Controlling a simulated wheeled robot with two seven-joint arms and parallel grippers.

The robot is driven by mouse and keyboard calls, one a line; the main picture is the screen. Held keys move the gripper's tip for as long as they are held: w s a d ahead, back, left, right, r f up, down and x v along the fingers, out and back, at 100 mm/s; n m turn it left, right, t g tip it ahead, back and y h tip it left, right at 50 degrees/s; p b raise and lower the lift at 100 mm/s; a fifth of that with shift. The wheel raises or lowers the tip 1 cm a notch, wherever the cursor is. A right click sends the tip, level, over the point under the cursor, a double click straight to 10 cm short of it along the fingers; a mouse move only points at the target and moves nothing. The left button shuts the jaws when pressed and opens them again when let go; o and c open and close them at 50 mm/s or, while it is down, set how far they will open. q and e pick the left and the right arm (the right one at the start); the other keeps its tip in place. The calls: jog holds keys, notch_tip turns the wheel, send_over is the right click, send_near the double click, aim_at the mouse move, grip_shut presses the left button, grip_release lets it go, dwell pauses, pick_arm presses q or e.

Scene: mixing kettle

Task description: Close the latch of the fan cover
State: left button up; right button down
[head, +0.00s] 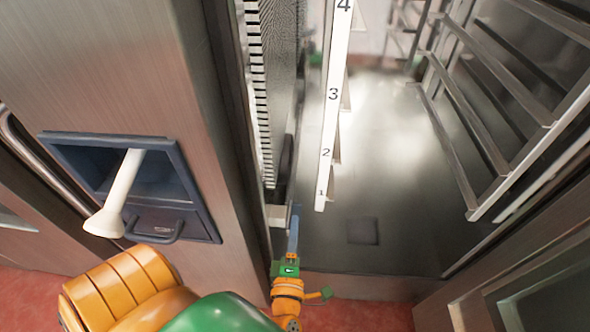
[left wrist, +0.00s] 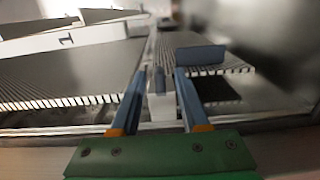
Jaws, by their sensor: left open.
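The fan cover is the slotted panel (head: 259,95) on the left inner wall of the oven chamber; its slots also show in the left wrist view (left wrist: 60,78). A small pale block (head: 277,215), which looks like the latch, sits at the cover's lower edge. My left gripper (head: 294,215) reaches in low at the chamber opening, its blue fingers close to the right of this block. In the left wrist view the left gripper (left wrist: 160,78) is open, and the pale block (left wrist: 162,107) shows between its fingers. Contact cannot be told. My right gripper is not in view.
A white numbered strip (head: 332,100) hangs close to the right of my left gripper. Metal rack rails (head: 465,140) line the right chamber wall. The chamber floor (head: 400,225) is mostly clear. A white handle (head: 125,185) sticks out of a dark blue recess on the left outer panel.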

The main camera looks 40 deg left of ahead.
pick_arm(q)
jog(key=v, duration=0.5)
jog(key=shift+s+d, duration=0.1)
jog(key=shift+s, duration=0.15)
